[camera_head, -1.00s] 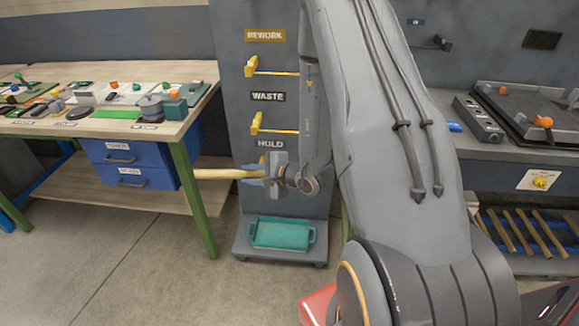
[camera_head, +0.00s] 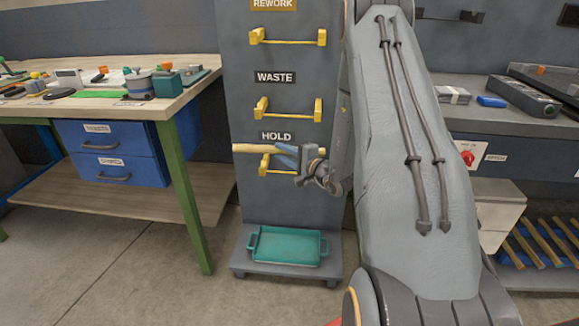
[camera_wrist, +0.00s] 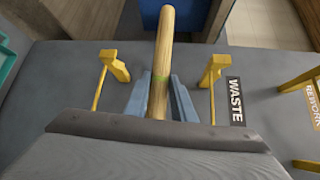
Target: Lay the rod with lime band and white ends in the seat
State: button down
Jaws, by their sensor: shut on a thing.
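My gripper (camera_head: 290,157) is shut on a pale wooden rod (camera_head: 255,148), which sticks out level to the left in front of the grey rack, near the HOLD label. In the wrist view the blue fingers (camera_wrist: 160,97) clasp the rod (camera_wrist: 166,40), and a lime band shows on it close to the fingers. White ends cannot be made out. The rack carries yellow two-armed holders: the REWORK holder (camera_head: 288,42), the WASTE holder (camera_head: 290,113) and the HOLD holder (camera_head: 264,168), partly hidden by my gripper. None of them is marked as the seat.
A teal tray (camera_head: 288,246) rests on the rack's base. At left stands a wooden workbench (camera_head: 180,102) with tools and blue drawers (camera_head: 112,155). At right is a grey bench (camera_head: 480,119) with several rods on a low shelf (camera_head: 535,240). Floor is clear in front left.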

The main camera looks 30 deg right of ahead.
jog(key=w+d+f+b, duration=0.1)
jog(key=d+f+b, duration=0.1)
jog(key=f+b, duration=0.2)
jog(key=w+d+f+n+t+b, duration=0.1)
jog(key=w+d+f+b, duration=0.1)
jog(key=f+b, duration=0.3)
jog(key=shift+w+d+f+h, duration=0.2)
jog(key=shift+d+f+h, duration=0.1)
jog(key=shift+d+f, duration=0.35)
jog(key=shift+d+r, duration=0.1)
jog(key=c, duration=1.4)
grip_release()
